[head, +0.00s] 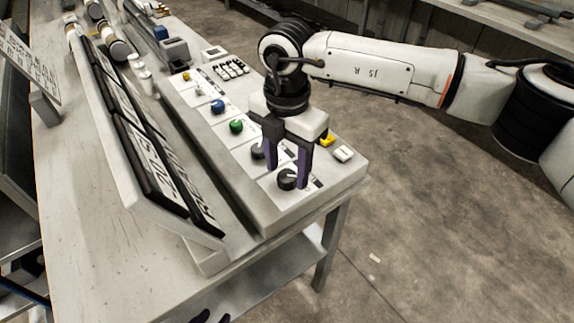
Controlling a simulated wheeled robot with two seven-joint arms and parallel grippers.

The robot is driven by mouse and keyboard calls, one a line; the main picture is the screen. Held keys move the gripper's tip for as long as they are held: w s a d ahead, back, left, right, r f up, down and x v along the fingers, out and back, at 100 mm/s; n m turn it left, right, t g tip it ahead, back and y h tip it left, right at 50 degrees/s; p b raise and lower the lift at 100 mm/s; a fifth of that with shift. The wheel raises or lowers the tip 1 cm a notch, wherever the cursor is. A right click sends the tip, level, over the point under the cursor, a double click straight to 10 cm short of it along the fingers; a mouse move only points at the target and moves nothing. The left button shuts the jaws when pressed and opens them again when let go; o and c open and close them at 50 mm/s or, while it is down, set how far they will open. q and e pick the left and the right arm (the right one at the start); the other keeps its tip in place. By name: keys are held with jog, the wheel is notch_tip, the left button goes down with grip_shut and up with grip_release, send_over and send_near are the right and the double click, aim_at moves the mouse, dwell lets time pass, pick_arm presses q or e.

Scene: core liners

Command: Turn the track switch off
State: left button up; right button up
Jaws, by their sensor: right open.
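A control panel (215,135) lies on the table, with a row of knobs and buttons. A black rotary knob (287,180) sits at its near end, and a second black knob (257,152) is just behind it. I cannot read the labels, so I cannot tell which control is the track switch. My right gripper (286,176) points down over the near end, its purple fingers apart on either side of the nearest knob in the picture. Contact is not clear. Dark purple tips, seemingly of my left gripper (211,317), show at the bottom edge, mostly cut off.
A green button (236,126) and a blue button (218,106) are farther along the panel. Long trays with dark labelled inserts (150,165) lie left of it. The table top (85,190) is clear at left. Open floor (430,240) lies to the right.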

jog(key=shift+f, duration=0.5)
jog(key=c, duration=1.1)
pick_arm(q)
jog(key=shift+w+r, duration=0.15)
jog(key=shift+w, duration=0.15)
pick_arm(e)
jog(key=shift+o, duration=0.2)
